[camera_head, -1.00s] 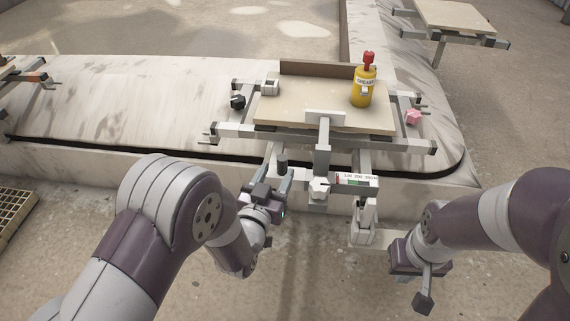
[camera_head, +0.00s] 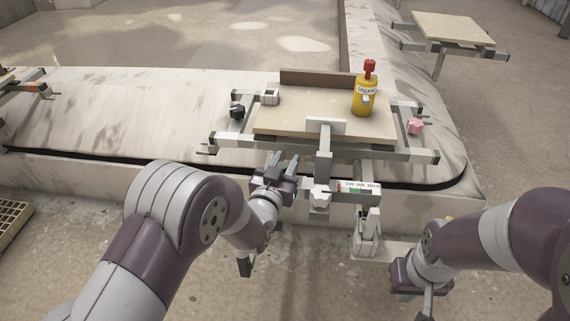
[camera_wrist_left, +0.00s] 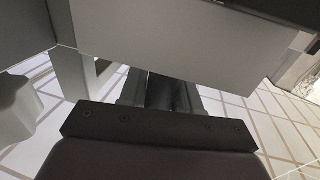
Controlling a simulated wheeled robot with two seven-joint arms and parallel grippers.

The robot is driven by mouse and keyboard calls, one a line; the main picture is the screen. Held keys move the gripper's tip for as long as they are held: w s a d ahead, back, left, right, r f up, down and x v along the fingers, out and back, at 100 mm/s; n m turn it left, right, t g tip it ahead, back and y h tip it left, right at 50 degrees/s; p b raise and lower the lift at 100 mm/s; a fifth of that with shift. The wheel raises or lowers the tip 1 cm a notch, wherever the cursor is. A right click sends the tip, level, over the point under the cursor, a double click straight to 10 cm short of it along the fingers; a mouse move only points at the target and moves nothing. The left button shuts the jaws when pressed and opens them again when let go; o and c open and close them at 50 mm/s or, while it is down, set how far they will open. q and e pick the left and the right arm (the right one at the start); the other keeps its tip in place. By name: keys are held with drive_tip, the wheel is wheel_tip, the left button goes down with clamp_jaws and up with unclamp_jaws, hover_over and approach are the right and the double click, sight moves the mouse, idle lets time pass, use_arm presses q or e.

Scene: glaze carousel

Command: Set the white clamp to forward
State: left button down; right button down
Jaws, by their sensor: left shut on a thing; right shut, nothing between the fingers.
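The white clamp stands at the front middle of the board frame, with a pale pad (camera_head: 325,125) against the board edge, a grey post and a white knob (camera_head: 320,194) low down. My left gripper (camera_head: 285,163) is just left of the clamp post, below the front rail, its fingers pointing up and away. In the left wrist view the fingers (camera_wrist_left: 160,90) have a dark piece between them, under a large grey bar; the bar hides their tips. My right gripper (camera_head: 427,302) is shut and empty at the lower right, pointing down, partly cut off by the frame edge.
A board (camera_head: 290,115) carries a yellow grease bottle (camera_head: 365,97). A black knob (camera_head: 237,111) and a pink knob (camera_head: 415,126) sit at its sides. A marked gauge (camera_head: 357,187) is right of the white knob. A second board (camera_head: 453,28) stands far right.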

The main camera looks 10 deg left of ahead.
use_arm(q)
drive_tip(key=shift+w, duration=1.55)
drive_tip(key=c, duration=0.9)
unclamp_jaws()
drive_tip(key=s+a+p, duration=0.2)
drive_tip(key=s+p, duration=0.2)
drive_tip(key=s, duration=0.8)
drive_tip(key=shift+s+a+p, duration=0.25)
drive_tip(key=shift+p, duration=0.1)
